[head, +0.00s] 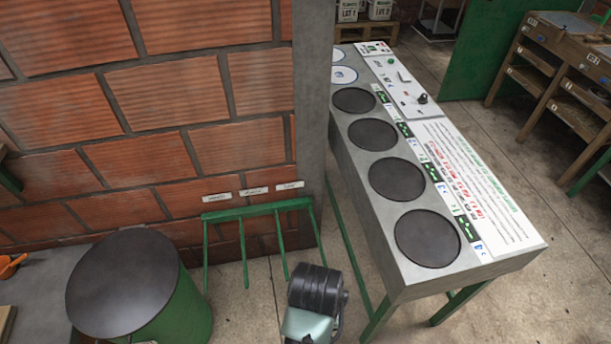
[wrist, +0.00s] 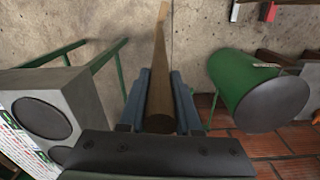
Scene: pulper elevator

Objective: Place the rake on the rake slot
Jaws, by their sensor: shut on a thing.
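A brown wooden handle, which I take to be the rake's (wrist: 161,60), stands between the fingers of my gripper (wrist: 158,88) in the wrist view. My gripper is shut on it. The handle runs away from the gripper to the top edge of that view; no rake head is visible. A green metal rack (head: 255,209) with several downward bars is at the foot of the brick wall in the head view. Three small white labels (head: 253,191) are above it, too small to read. The rake and my gripper's fingertips are not visible in the head view.
A green drum with a dark round top (head: 125,284) stands left of the rack; it also shows in the wrist view (wrist: 235,88). A grey table with dark round plates (head: 398,180) stands to the right. Wooden drawers (head: 560,65) are far right.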

